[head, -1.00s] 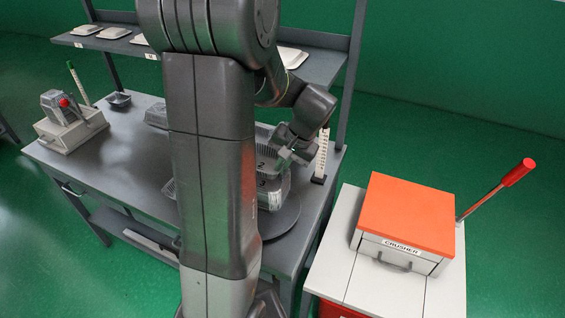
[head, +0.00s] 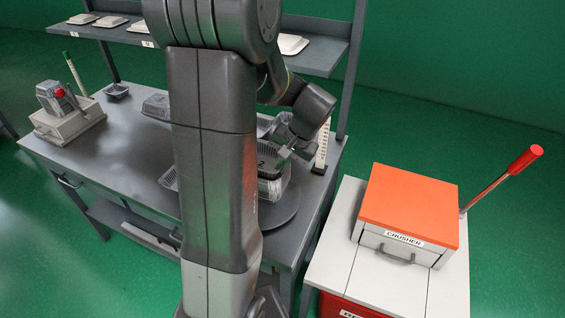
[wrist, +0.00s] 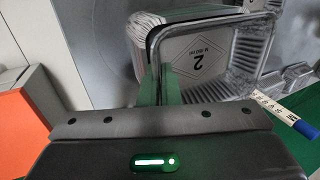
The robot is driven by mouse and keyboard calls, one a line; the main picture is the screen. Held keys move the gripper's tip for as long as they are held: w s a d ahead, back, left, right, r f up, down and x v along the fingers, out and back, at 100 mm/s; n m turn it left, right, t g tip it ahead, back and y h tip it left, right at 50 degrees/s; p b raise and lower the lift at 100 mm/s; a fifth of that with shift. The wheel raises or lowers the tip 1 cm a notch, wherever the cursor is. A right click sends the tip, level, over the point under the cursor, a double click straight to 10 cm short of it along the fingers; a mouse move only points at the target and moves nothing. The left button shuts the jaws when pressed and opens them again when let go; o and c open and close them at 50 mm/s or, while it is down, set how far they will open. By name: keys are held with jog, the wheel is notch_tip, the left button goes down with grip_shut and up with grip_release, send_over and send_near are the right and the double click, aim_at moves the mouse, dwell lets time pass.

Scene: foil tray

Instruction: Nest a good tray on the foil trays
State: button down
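My gripper (wrist: 158,85) is shut on the near rim of a foil tray (wrist: 245,65) in the wrist view. The tray's floor shows a panel marked 2. The stack of foil trays (wrist: 140,42), with layered crinkled rims, shows just left of and under the held tray. In the head view my gripper (head: 290,150) is above the stack (head: 271,190), which stands on a round dark plate. The held tray is partly hidden there by my arm. I cannot tell whether it touches the stack.
An orange-lidded crusher (head: 408,210) with a red-handled lever stands on a white cabinet at right. Another clear-looking tray (head: 157,105) lies on the grey bench (head: 125,150). A small machine (head: 62,115) stands at its left end. A marked post (head: 321,150) rises near the stack.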

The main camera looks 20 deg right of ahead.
jog(key=shift+r, duration=0.25)
dwell(0.3)
jog(key=c, duration=1.6)
grip_release()
jog(key=v, duration=1.4)
jog(key=shift+f, duration=0.1)
jog(key=x, duration=1.3)
jog(key=shift+w+f, duration=0.1)
jog(key=shift+a+f, duration=0.1)
jog(key=shift+f, duration=0.05)
